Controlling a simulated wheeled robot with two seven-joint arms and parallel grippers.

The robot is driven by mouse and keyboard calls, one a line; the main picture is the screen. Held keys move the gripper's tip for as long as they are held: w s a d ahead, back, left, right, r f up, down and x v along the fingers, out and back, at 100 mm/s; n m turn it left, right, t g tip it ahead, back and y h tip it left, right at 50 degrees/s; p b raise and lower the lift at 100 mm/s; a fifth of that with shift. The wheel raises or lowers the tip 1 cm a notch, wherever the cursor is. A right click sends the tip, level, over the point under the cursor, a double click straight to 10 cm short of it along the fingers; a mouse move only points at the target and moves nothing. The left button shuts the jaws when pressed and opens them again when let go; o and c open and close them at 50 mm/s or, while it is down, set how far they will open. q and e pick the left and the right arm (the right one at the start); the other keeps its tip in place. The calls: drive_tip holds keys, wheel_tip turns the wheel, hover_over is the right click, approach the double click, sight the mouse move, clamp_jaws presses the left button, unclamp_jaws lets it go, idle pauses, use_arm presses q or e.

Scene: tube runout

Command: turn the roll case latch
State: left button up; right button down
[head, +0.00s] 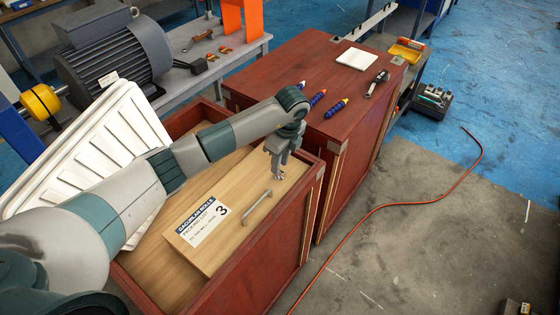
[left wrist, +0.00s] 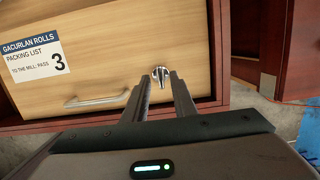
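The roll case (head: 262,262) is a red-brown wooden box, with a pale wood panel (head: 225,177) set inside its rim. A small shiny metal latch (head: 279,175) sits on the panel near its right end; it also shows in the left wrist view (left wrist: 161,76). My left gripper (head: 277,163) points down at the latch. In the left wrist view its two fingers (left wrist: 161,80) are apart, one on each side of the latch, with a gap visible between them. Whether a finger touches the latch I cannot tell. My right gripper is not in view.
A metal bar handle (head: 257,207) and a packing list label (head: 203,220) are on the panel near the latch. A second red case (head: 318,75) with markers and a tool on top stands behind. A white ribbed lid (head: 95,145) leans at the left. A red hose crosses the floor.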

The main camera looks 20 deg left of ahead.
use_arm(q)
drive_tip(key=shift+f, duration=0.15)
drive_tip(key=shift+f+b, duration=0.75)
drive_tip(key=shift+f, duration=0.1)
clamp_jaws()
